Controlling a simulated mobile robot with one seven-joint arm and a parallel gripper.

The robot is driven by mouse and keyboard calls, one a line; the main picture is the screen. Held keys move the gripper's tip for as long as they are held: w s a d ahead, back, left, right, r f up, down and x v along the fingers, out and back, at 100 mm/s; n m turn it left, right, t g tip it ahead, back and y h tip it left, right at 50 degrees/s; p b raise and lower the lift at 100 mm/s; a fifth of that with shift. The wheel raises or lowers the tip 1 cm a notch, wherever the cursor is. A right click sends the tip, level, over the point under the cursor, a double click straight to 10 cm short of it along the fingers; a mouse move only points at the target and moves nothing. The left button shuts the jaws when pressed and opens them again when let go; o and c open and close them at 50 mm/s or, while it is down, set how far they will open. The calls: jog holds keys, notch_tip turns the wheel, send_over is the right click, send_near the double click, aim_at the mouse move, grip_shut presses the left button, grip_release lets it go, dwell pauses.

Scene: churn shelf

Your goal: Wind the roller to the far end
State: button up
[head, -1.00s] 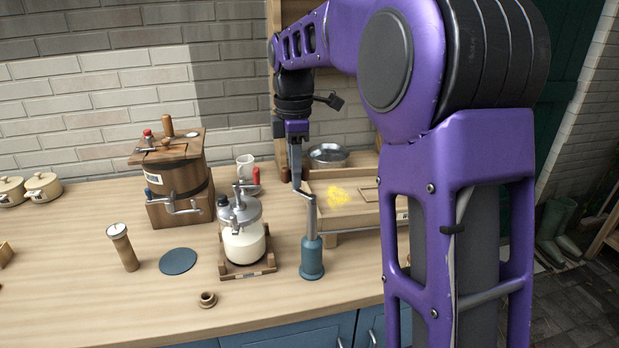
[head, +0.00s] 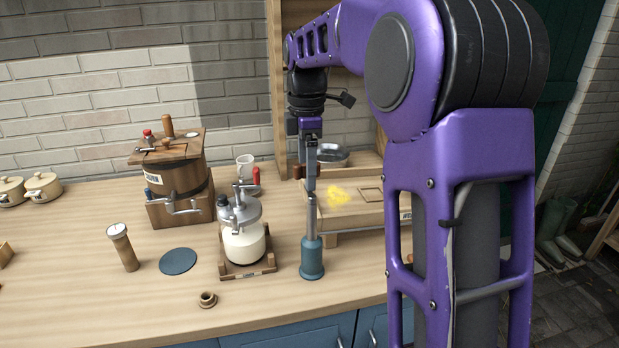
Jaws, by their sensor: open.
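My gripper (head: 311,188) hangs pointing down, its narrow grey fingers seen edge-on, so the gap between them does not show. It is open. Its tips appear in line with the top of a grey upright post on a blue-green base (head: 312,260); I cannot tell whether they touch. Behind it is a low wooden tray (head: 350,220) with yellow butter (head: 338,195) on it. I cannot make out a roller clearly; the gripper and my arm hide parts of the tray.
A metal bowl (head: 331,154), a white mug (head: 245,165) and a dark round disc (head: 178,261) are also on the counter.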

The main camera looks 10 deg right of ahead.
dwell(0.3)
notch_tip(320, 180, up, 5)
jog(key=p, duration=0.5)
jog(key=shift+r, duration=1)
